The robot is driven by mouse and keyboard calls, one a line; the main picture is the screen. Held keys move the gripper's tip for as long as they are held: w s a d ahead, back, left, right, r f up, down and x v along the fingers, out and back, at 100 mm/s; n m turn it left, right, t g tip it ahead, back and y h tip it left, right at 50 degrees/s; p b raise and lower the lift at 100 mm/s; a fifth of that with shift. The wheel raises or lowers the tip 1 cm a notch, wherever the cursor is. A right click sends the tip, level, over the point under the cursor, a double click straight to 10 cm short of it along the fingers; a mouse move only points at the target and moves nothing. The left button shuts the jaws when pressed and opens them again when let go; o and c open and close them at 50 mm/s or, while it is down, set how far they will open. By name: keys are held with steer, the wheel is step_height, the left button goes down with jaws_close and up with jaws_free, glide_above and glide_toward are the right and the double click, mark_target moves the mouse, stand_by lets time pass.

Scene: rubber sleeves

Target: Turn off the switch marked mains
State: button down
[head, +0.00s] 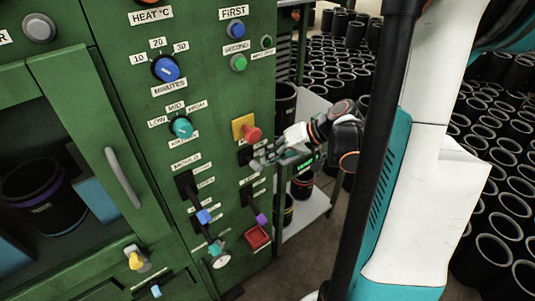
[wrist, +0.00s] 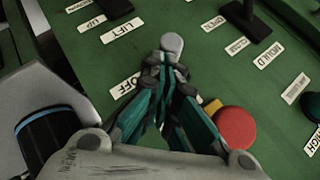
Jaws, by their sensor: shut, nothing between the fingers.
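My gripper (wrist: 172,62) is shut, its fingertips at a light grey switch knob (wrist: 172,43) on the green panel. Whether they touch it I cannot tell. A label reading OFF (wrist: 128,86) is beside the fingers in the wrist view. The switch's own name label is hidden, and I cannot read "mains" anywhere. In the head view my gripper (head: 264,163) is just below a red mushroom button on a yellow plate (head: 239,124), in front of a black switch plate (head: 244,155). The gripper covers most of that switch.
The red button (wrist: 236,128) is close beside my fingers in the wrist view. Below in the head view are levers with a purple knob (head: 261,220) and a blue knob (head: 204,216), and a red square (head: 257,238). A grey shelf (head: 308,212) stands right of the panel.

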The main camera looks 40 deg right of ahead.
steer(key=shift+s+f+b, duration=0.35)
steer(key=shift+f+b, duration=0.35)
steer(key=shift+f, duration=0.3)
steer(key=shift+r+p, duration=0.55)
steer(key=shift+r, duration=0.3)
